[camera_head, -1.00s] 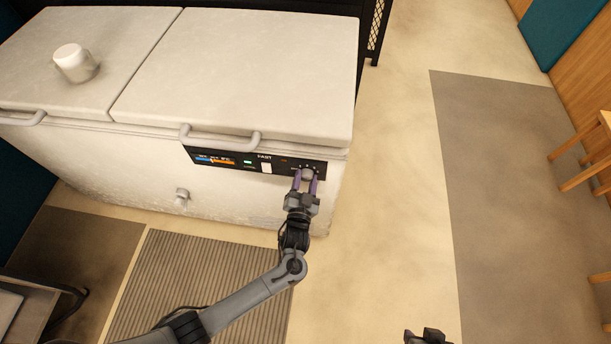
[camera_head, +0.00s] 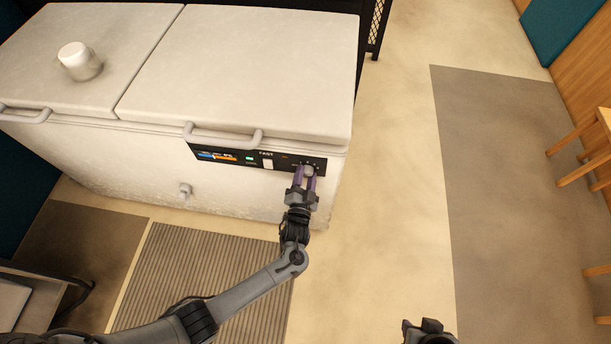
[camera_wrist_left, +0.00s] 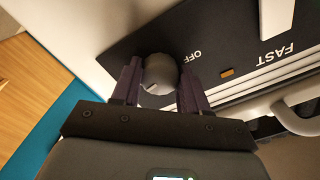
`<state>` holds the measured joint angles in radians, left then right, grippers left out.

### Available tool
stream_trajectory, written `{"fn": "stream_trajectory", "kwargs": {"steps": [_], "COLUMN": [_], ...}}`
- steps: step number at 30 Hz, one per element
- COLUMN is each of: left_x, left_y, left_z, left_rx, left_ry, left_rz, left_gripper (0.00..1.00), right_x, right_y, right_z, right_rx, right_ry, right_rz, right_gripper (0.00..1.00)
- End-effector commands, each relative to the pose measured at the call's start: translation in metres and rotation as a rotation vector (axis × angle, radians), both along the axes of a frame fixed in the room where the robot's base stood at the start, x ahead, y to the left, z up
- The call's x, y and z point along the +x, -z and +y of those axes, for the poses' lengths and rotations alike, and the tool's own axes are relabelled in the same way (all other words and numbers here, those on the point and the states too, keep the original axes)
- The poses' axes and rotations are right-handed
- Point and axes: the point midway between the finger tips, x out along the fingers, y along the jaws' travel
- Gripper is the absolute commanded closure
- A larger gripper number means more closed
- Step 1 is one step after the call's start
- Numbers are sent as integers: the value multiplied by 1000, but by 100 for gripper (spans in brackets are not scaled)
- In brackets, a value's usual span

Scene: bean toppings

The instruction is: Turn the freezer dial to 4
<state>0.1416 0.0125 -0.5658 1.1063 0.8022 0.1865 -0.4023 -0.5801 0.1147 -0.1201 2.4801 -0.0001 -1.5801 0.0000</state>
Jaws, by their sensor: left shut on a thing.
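The white chest freezer (camera_head: 240,70) stands at the upper left in the head view, with a black control panel (camera_head: 229,159) on its front. The freezer dial (camera_head: 308,170) is a round grey knob at the panel's right end. My left gripper (camera_head: 305,180) has its purple fingers on either side of the dial and is shut on it. In the left wrist view, the dial (camera_wrist_left: 159,74) sits between the two fingers, and "OFF" and "FAST" show upside down on the panel. The dial's number marks are too small or hidden to read. My right gripper (camera_head: 428,330) shows only partly at the bottom edge.
A white cup-like object (camera_head: 75,58) stands on the freezer's left lid. Lid handles (camera_head: 225,138) stick out above the panel. A ribbed mat (camera_head: 200,275) lies on the floor in front. The floor right of the freezer is clear.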

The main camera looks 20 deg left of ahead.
Motion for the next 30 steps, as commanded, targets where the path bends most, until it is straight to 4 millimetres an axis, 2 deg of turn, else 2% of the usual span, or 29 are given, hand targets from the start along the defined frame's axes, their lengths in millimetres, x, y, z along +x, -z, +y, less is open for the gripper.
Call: {"fn": "stream_trajectory", "kwargs": {"steps": [2,3,7,16,20,30], "left_x": [0,0,0,-1,-8,-61], "left_y": [0,0,0,0,-1,-1], "left_z": [0,0,0,0,-2,-14], "left_rx": [1,1,0,0,-1,-2], "left_ry": [0,0,0,0,1,1], "left_rz": [0,0,0,0,0,3], "left_gripper": [86,50,30,30,30,30], "right_x": [0,0,0,0,0,0], "right_y": [0,0,0,0,-3,-19], "right_z": [0,-1,-2,-2,-2,-1], "right_rx": [-1,-2,-7,-10,-10,-3], "right_ry": [-1,-1,-5,-6,-6,-1], "right_rz": [0,0,0,1,1,1], "right_gripper": [65,65,65,65,65,65]}}
